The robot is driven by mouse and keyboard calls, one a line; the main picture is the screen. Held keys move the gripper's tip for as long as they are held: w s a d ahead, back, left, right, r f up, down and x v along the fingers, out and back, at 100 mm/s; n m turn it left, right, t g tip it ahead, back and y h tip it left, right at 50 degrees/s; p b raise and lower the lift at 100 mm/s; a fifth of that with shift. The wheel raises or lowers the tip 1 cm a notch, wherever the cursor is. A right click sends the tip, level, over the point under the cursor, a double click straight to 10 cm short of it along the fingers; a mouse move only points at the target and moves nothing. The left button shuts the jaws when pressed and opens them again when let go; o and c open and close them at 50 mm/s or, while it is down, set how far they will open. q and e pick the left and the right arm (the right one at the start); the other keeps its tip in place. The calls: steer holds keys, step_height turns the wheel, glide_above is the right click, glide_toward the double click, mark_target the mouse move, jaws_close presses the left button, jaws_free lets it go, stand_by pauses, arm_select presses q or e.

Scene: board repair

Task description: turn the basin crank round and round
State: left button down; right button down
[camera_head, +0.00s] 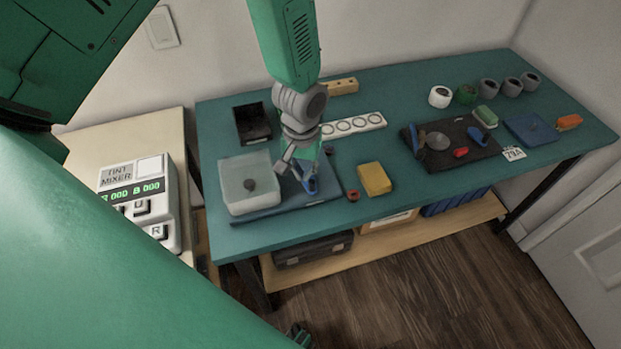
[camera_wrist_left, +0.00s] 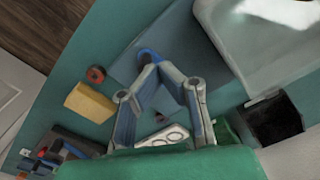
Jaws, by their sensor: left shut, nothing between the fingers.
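The basin (camera_head: 250,184) is a pale, translucent square tub with a dark knob-like spot, standing on a blue base plate (camera_head: 275,215) at the left of the teal table. The blue crank (camera_head: 311,186) is at the right side of the basin and partly hidden by my gripper. My left gripper (camera_head: 296,172) points down beside the crank, shut and empty. In the left wrist view the fingers (camera_wrist_left: 168,78) are close to the crank (camera_wrist_left: 149,55), with the basin (camera_wrist_left: 265,40) at upper right. I cannot tell whether they touch.
A yellow sponge-like block (camera_head: 375,179) and a small reddish ring (camera_head: 353,195) lie right of the base plate. A black bin (camera_head: 253,123) and a white strip with rings (camera_head: 354,125) are behind. A tint mixer (camera_head: 140,200) stands on the left table.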

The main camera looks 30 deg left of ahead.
mark_target(304, 193)
arm_select(q)
steer(key=shift+a+f, duration=0.1)
steer(key=shift+a, duration=0.05)
steer(key=shift+f+b, duration=1.3)
steer(key=shift+f, duration=0.95)
